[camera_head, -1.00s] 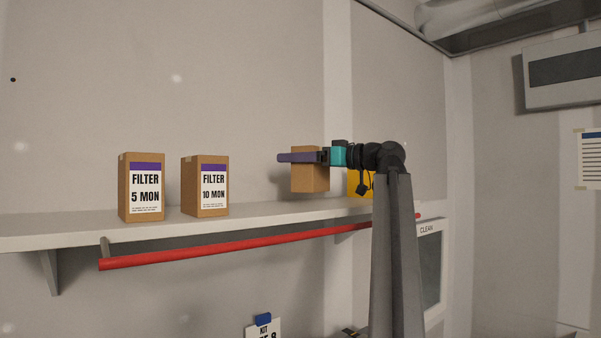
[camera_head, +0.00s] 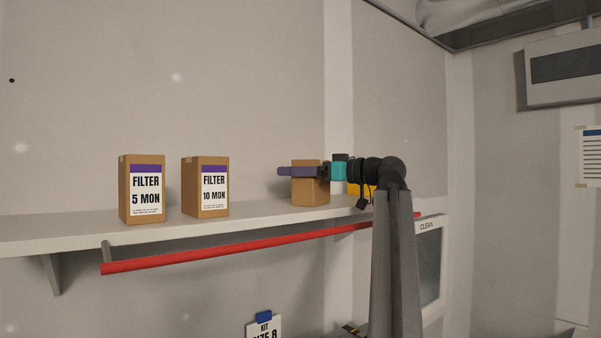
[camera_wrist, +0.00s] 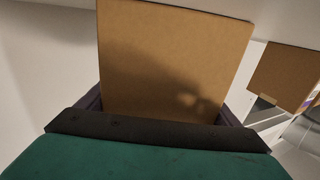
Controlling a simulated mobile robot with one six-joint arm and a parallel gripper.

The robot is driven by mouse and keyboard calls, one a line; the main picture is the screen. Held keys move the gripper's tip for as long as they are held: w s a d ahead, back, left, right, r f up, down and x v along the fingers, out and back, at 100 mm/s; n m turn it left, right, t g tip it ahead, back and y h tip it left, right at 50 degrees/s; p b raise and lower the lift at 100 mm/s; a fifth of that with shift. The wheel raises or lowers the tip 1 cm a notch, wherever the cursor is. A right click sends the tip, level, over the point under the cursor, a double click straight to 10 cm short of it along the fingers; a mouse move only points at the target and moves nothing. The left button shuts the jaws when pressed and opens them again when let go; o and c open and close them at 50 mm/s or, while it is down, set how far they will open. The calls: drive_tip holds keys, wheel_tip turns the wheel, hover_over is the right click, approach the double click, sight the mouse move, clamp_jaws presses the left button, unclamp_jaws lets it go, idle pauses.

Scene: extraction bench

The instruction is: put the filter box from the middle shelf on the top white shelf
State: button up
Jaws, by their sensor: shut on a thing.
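A plain brown filter box (camera_head: 310,192) is at the right part of the top white shelf (camera_head: 270,220) in the head view. My gripper (camera_head: 302,171) is shut on it, with a purple finger across its upper part. The box is upright, and its bottom looks to be at the shelf surface; I cannot tell whether it bears its full weight there. In the wrist view the box (camera_wrist: 175,60) fills the middle between the fingers. Its label is not visible.
Two labelled boxes, FILTER 5 MON (camera_head: 142,189) and FILTER 10 MON (camera_head: 205,187), stand on the shelf to the left. A yellow object (camera_head: 360,190) is just right of the held box, partly behind my arm. A red bar (camera_head: 230,247) runs below the shelf's front.

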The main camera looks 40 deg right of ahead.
drive_tip(key=o, duration=1.1)
drive_tip(key=shift+r, duration=0.15)
drive_tip(key=shift+s+d, duration=0.2)
drive_tip(key=shift+s, duration=0.3)
drive_tip(key=b+v, duration=0.3)
drive_tip(key=v, duration=0.6)
drive_tip(key=shift+s+b, duration=0.25)
drive_tip(key=shift+b, duration=0.1)
drive_tip(key=shift+v, duration=0.75)
drive_tip(key=shift+r, duration=0.1)
